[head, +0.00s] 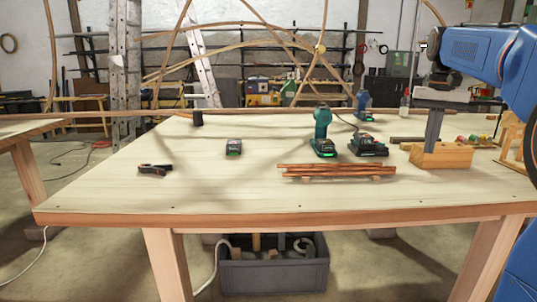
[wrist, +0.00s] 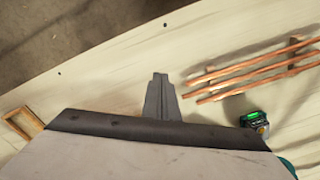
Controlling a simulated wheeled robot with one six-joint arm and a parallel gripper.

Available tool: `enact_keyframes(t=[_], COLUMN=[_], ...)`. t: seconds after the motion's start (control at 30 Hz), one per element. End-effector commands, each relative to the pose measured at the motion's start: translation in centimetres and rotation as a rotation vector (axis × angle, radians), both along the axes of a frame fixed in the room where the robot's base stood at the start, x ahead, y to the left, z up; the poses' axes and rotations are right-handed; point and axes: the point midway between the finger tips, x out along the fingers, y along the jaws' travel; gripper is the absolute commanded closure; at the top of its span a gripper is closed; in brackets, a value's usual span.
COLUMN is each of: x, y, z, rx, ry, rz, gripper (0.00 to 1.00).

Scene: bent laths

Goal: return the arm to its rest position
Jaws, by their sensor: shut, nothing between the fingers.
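My gripper (head: 433,148) hangs fingers-down from my blue arm on the right side of the head view, above the table. Its dark fingers are together and empty. They overlap a small wooden box (head: 457,158) in the picture. In the wrist view the fingers (wrist: 161,80) point over bare tabletop, and the wooden box (wrist: 14,128) lies apart at the left edge. My gripper's pale body covers the lower middle of that view. The reddish-brown laths (head: 335,170) lie on small supports left of my gripper, and also show in the wrist view (wrist: 250,68).
The workbench (head: 200,190) also carries a teal drill (head: 322,130), a charger (head: 368,147), a battery (head: 234,148), a black clamp-like tool (head: 155,169) and a dark cup (head: 197,118). A grey crate (head: 272,278) stands under it. The bench's front left is mostly clear.

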Motion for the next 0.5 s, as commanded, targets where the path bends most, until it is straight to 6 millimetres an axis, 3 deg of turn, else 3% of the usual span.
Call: enact_keyframes(t=[0.5], x=[-4.1], y=[3.4], z=[-1.7], rx=[-0.016], ry=[-0.055], rz=[0.069], gripper=[1.00])
